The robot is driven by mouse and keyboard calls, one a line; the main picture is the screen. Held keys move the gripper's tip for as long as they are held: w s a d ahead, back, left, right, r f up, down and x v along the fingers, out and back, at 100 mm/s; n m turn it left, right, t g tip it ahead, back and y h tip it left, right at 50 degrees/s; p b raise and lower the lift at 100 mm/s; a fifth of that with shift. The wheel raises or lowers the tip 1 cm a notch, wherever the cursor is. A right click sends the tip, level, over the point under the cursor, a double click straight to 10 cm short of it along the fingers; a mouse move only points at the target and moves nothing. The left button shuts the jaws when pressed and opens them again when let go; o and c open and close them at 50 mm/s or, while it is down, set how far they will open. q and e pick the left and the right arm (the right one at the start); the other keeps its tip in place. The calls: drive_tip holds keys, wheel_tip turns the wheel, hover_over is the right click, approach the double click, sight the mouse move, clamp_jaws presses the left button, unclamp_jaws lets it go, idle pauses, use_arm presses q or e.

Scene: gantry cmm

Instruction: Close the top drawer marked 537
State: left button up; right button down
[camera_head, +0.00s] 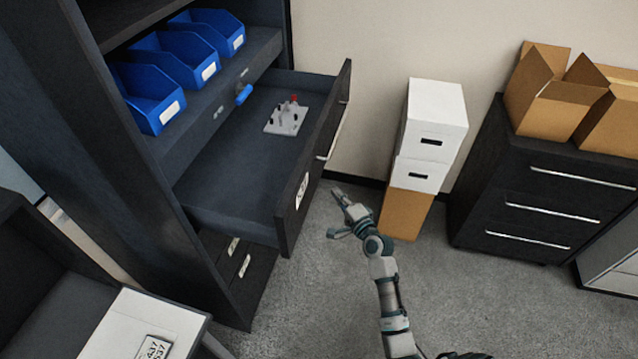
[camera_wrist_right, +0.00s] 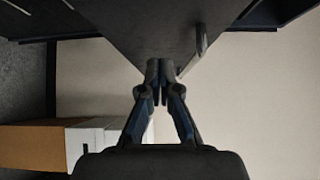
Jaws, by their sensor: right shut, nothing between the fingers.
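The open top drawer (camera_head: 230,165) extends from the tall dark cabinet on the left. Its dark front panel (camera_head: 318,150) bears a silver handle (camera_head: 332,135) and a white label (camera_head: 301,191) too small to read. My right gripper (camera_head: 337,193) is shut and empty, on the outer side of the front panel, near the label end. In the right wrist view the closed fingertips (camera_wrist_right: 160,64) point at a dark panel (camera_wrist_right: 150,28), seemingly the drawer front; whether they touch it I cannot tell. My left gripper is not in view.
A fixture (camera_head: 287,118) lies in the drawer. Blue bins (camera_head: 150,98) stand on the shelf above. White boxes (camera_head: 433,118) on a brown one stand by the wall, beside a low dark drawer cabinet (camera_head: 545,195). A numbered white panel (camera_head: 140,325) is at lower left. Carpet between is clear.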

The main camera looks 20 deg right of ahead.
sight(313, 177)
drive_tip(key=w+a, duration=0.2)
drive_tip(key=w, duration=0.1)
drive_tip(key=w+a+p, duration=0.1)
drive_tip(key=w, duration=0.1)
drive_tip(key=shift+w+a+r, duration=0.1)
drive_tip(key=shift+w+a, duration=0.1)
drive_tip(key=shift+a, duration=0.1)
drive_tip(key=shift+w+a, duration=0.25)
drive_tip(key=shift+a, duration=0.05)
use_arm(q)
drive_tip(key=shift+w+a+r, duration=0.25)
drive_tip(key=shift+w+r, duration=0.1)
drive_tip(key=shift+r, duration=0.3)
use_arm(e)
drive_tip(key=shift+w, duration=0.1)
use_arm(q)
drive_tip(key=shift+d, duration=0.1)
use_arm(e)
drive_tip(key=shift+d+f, duration=0.1)
drive_tip(key=shift+f, duration=0.1)
